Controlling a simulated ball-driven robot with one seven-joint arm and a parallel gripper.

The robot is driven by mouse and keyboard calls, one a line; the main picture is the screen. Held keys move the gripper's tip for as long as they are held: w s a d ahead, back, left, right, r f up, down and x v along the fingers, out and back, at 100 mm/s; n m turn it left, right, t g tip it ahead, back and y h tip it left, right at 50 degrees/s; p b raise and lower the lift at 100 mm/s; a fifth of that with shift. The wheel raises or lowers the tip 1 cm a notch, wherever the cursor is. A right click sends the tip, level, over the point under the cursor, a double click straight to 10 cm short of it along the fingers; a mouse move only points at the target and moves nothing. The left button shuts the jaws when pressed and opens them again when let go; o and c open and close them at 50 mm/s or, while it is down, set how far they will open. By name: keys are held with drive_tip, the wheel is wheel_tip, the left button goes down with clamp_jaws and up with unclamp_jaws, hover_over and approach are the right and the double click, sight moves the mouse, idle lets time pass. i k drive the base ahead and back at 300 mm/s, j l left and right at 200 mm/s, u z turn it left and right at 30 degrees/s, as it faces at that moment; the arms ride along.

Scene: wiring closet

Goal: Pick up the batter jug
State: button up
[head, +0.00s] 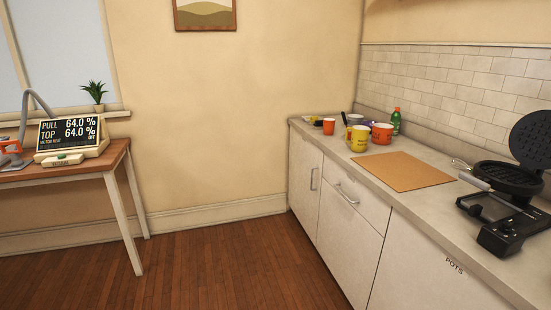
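A yellow jug (358,138) with dark marks on its front stands upright on the far part of the counter (432,197). It looks like the batter jug, but its lettering is too small to read. An orange-red cup or bowl (382,133) stands close to its right. My gripper is not in view.
A brown board (404,171) lies in front of the jug. An open black waffle iron (506,178) stands at right. A smaller orange cup (328,126) and a green bottle (396,121) are nearby. A table (119,153) with a display unit (70,136) stands left. Wooden floor (215,262) is clear.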

sight(359, 138)
drive_tip(key=i, duration=1.9)
